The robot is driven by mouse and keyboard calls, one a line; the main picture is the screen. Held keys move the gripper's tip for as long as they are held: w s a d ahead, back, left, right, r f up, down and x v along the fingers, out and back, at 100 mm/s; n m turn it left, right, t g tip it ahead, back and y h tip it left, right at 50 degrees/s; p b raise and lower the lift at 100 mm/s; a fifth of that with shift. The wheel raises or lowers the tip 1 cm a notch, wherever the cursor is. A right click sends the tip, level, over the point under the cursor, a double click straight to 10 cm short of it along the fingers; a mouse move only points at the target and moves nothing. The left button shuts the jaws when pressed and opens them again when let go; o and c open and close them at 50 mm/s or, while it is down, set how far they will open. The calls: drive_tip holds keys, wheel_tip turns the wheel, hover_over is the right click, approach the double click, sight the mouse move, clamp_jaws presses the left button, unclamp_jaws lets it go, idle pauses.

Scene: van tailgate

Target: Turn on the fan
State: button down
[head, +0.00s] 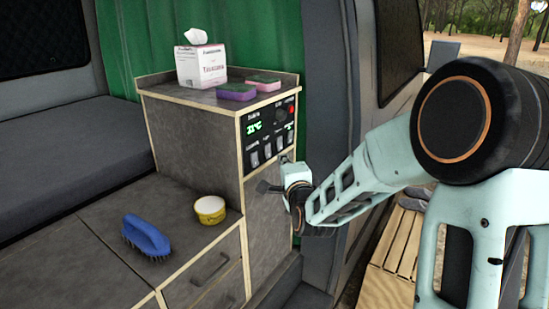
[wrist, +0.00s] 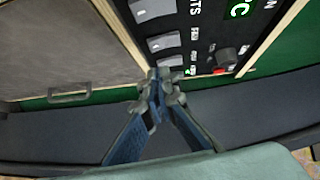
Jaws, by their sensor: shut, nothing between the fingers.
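My gripper (wrist: 160,76) is shut and empty. Its tips are at the end switch (wrist: 173,62), overlapping it in view; contact is not clear. In the head view my gripper (head: 285,160) is at the panel's lower right corner. No fan is seen, and the switch labels are too small to read surely.
A tissue box (head: 201,60) and two sponges (head: 236,91) are on the cabinet top. A blue brush (head: 146,236) and a yellow tub (head: 210,209) lie on the lower counter. A door pillar (head: 325,110) stands close right of the panel.

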sight(271, 155)
drive_tip(key=shift+w+a+f, duration=0.1)
drive_tip(key=shift+w+a, duration=0.3)
drive_tip(key=shift+a, duration=0.25)
drive_tip(key=shift+w+a+f, duration=0.1)
drive_tip(key=shift+w+a, duration=0.25)
drive_tip(key=shift+a, duration=0.25)
drive_tip(key=shift+w+a+f+b, duration=0.15)
drive_tip(key=shift+f+b, duration=0.15)
drive_tip(key=shift+b, duration=0.7)
drive_tip(key=shift+r, duration=0.15)
drive_tip(key=shift+a+r, duration=0.1)
